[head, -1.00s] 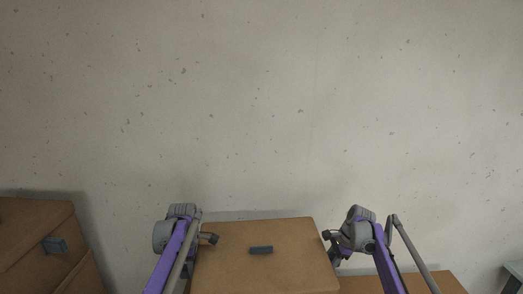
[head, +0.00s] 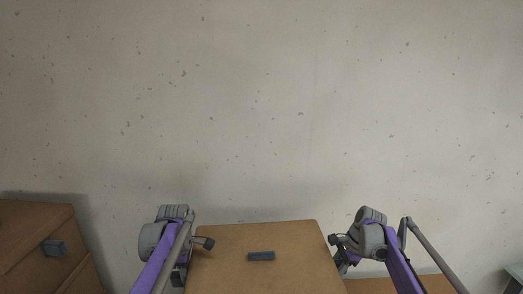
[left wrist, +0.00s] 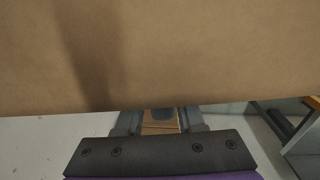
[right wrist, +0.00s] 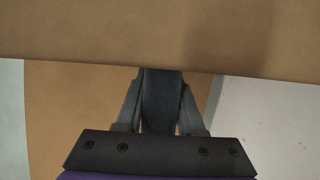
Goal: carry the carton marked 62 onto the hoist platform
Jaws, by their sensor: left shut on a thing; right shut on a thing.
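A brown carton (head: 225,262) with a dark strip on its top is between my two arms at the bottom of the head view. No number shows on the sides in view. My left gripper (head: 205,243) is at its left side, and my right gripper (head: 335,240) is at its right side. In the right wrist view, the fingers are shut on a dark handle (right wrist: 161,105) below the carton wall (right wrist: 120,30). In the left wrist view, the wall (left wrist: 180,50) hides the fingertips; the jaws are shut on the carton's side. The hoist platform cannot be made out.
Other brown cartons (head: 30,225) are stacked at the far left, one with a dark grip on its side. Another brown surface (head: 435,284) shows low at the right. A plain speckled wall (head: 262,110) fills the background.

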